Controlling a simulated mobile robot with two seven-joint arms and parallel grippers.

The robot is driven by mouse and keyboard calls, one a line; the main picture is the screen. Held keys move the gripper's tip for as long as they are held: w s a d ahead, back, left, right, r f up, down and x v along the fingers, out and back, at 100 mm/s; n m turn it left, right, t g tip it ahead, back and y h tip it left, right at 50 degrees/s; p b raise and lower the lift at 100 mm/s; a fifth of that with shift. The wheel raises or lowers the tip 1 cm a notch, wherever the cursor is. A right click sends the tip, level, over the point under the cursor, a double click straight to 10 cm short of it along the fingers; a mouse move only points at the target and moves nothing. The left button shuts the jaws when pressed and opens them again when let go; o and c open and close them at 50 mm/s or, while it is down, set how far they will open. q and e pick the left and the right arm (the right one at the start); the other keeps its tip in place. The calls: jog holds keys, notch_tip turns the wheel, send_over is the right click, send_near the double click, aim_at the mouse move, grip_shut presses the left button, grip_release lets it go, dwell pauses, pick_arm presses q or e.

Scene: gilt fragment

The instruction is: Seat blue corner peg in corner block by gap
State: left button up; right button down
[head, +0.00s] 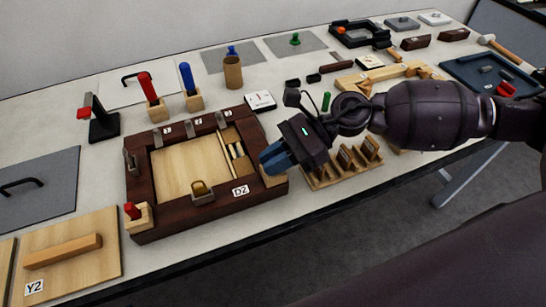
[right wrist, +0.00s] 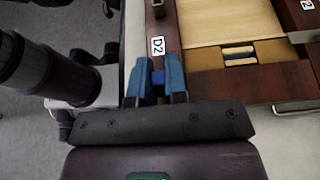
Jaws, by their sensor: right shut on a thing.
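My right gripper (head: 274,160) is over the front right corner of the dark wooden frame (head: 222,201), marked D2. Its blue fingers are shut on the blue corner peg (right wrist: 157,77), which shows between them in the right wrist view; in the head view the fingers hide it. A pale corner block (head: 274,180) shows just below the fingertips at that corner. I cannot tell whether the peg's lower end is in the block. A red peg (head: 130,209) stands in another corner block (head: 139,221) at the front left. My left gripper is out of view.
Inside the frame lies a pale panel (head: 185,168), with small wooden pieces (head: 237,151) at its right. Blue (head: 187,77) and red (head: 147,86) handled pegs stand in blocks behind. A slotted wooden rack (head: 342,165) is close to the right of the gripper.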

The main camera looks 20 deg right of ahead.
jog(key=shift+s+f, duration=0.15)
jog(key=shift+f, duration=0.45)
jog(key=c, duration=1.2)
grip_release()
jog(key=shift+f, duration=0.15)
jog(key=shift+o, duration=0.3)
jog(key=shift+f, duration=0.1)
jog(key=shift+r, duration=0.2)
jog(key=v, duration=0.5)
jog(key=r+v, duration=0.1)
jog(key=v, duration=0.5)
jog(key=shift+r, duration=0.1)
jog(key=shift+d+r, duration=0.3)
jog(key=shift+d, duration=0.2)
